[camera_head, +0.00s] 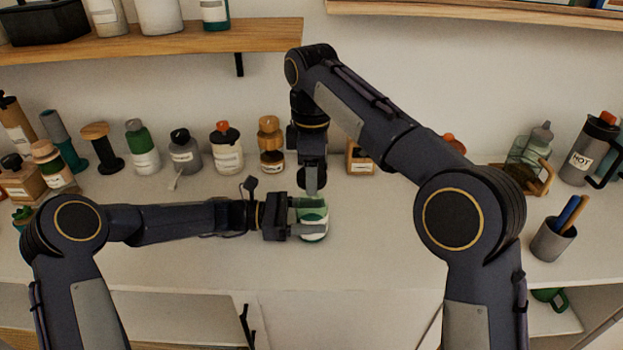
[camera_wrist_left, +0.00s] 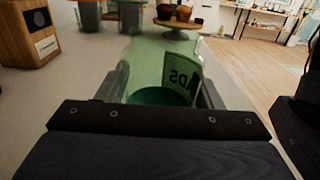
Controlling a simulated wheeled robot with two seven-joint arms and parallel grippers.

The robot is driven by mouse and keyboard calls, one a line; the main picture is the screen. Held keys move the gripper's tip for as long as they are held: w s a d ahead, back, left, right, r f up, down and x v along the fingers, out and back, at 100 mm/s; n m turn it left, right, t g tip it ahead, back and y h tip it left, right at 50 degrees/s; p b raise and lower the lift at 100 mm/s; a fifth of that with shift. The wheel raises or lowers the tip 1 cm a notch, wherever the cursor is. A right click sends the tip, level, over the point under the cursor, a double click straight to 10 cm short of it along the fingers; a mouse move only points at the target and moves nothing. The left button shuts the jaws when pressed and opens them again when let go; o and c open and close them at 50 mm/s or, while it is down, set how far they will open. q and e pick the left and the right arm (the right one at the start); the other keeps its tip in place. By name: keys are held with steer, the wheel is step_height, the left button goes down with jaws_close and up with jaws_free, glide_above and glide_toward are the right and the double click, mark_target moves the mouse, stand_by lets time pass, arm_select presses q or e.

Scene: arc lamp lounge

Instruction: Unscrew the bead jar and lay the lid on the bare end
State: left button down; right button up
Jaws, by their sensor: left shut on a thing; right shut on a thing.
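The bead jar (camera_head: 316,228) is green glass with a white label and stands on the white counter (camera_head: 380,250). In the left wrist view the jar (camera_wrist_left: 150,55) fills the space between the fingers, its lettering partly showing. My left gripper (camera_head: 312,216) is shut on the jar's body from the left. My right gripper (camera_head: 312,190) points down over the jar's top and is shut there.
Several bottles and jars line the back, including an orange-topped jar (camera_head: 227,150) and a wooden-topped jar (camera_head: 270,140). A grey jug (camera_head: 587,150) and a pen cup (camera_head: 552,240) stand at the right. The counter's front is largely bare between the jar and cup.

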steer(key=shift+r, duration=0.9)
arm_select(q)
steer(key=shift+c, duration=1.5)
jaws_free()
steer(key=shift+a, duration=0.15)
